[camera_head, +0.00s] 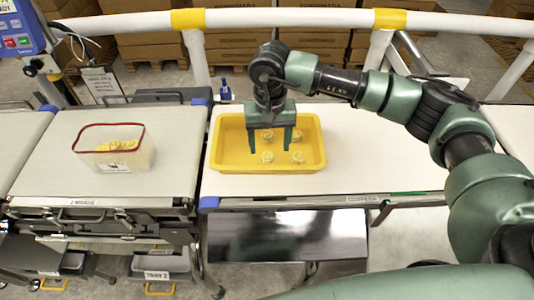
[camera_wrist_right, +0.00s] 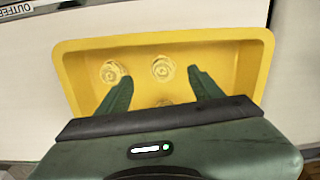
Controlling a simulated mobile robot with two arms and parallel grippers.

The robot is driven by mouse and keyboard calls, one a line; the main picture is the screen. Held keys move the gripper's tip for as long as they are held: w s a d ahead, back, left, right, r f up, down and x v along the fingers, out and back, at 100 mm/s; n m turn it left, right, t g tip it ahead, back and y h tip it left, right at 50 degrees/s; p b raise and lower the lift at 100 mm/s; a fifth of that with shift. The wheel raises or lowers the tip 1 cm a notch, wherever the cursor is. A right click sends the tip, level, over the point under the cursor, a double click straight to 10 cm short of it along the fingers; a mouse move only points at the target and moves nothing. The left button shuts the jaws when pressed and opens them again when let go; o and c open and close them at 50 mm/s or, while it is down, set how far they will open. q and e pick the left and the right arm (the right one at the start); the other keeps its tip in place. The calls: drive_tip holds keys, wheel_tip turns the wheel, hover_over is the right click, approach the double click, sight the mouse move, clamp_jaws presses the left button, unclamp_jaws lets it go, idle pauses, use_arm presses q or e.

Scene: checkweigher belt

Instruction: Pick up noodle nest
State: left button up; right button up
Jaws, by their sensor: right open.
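Several pale yellow noodle nests, one of them the noodle nest (camera_head: 267,157), lie on the floor of a yellow tray (camera_head: 225,163). In the right wrist view, one nest (camera_wrist_right: 163,68) shows between and beyond my fingertips, and another (camera_wrist_right: 113,72) lies to its left, near the left finger. A third is partly hidden by my gripper's body. My right gripper (camera_head: 268,150) points down over the tray with its fingers apart and nothing between them; it also shows in the right wrist view (camera_wrist_right: 160,80). My left gripper is not in view.
A clear tub with a red rim (camera_head: 140,136) stands on the left belt (camera_head: 50,180) and holds some nests. The white belt (camera_head: 370,160) right of the tray is clear. A white and yellow rail (camera_head: 290,18) runs behind, with stacked cartons beyond.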

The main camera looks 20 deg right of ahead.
sight(268, 154)
drive_tip(key=shift+w+a+f+p, duration=0.15)
drive_tip(key=shift+f+p, duration=0.2)
drive_tip(key=shift+f, duration=0.2)
drive_tip(key=shift+w+d+f+p, duration=0.1)
drive_tip(key=shift+f+p, duration=0.25)
drive_tip(key=shift+f, duration=0.2)
drive_tip(key=f, duration=0.2)
drive_tip(key=shift+w+f, duration=0.2)
drive_tip(key=shift+f, duration=0.2)
drive_tip(key=c, duration=1.3)
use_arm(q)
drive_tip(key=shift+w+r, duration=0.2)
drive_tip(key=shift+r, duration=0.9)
use_arm(e)
drive_tip(key=shift+c, duration=0.6)
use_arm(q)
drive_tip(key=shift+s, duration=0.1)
use_arm(e)
drive_tip(key=shift+r, duration=0.15)
